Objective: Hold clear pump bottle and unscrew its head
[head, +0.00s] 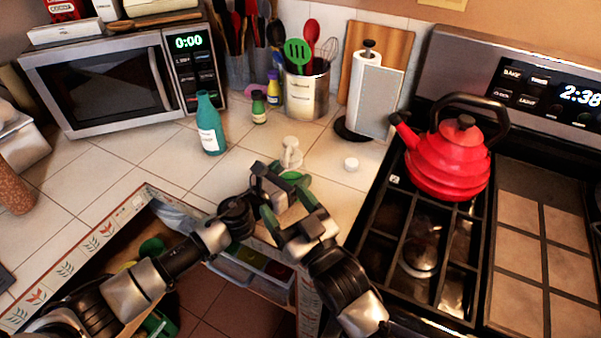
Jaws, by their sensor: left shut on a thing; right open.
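The pale, clear-looking pump bottle (291,150) stands on the tiled counter near its front edge, its lower part hidden behind my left gripper. My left gripper (283,172) is shut on it low down, as far as the overlap shows. My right gripper (288,204) is open and empty, just in front of and below the left one, close to it but not on the bottle. A small white round piece (351,164) lies on the counter to the right of the bottle; I cannot tell whether it is a pump head.
A teal bottle (210,125) and a small green bottle (258,107) stand behind left. A utensil canister (306,90) and paper towel roll (374,95) are at the back. The red kettle (447,160) sits on the stove.

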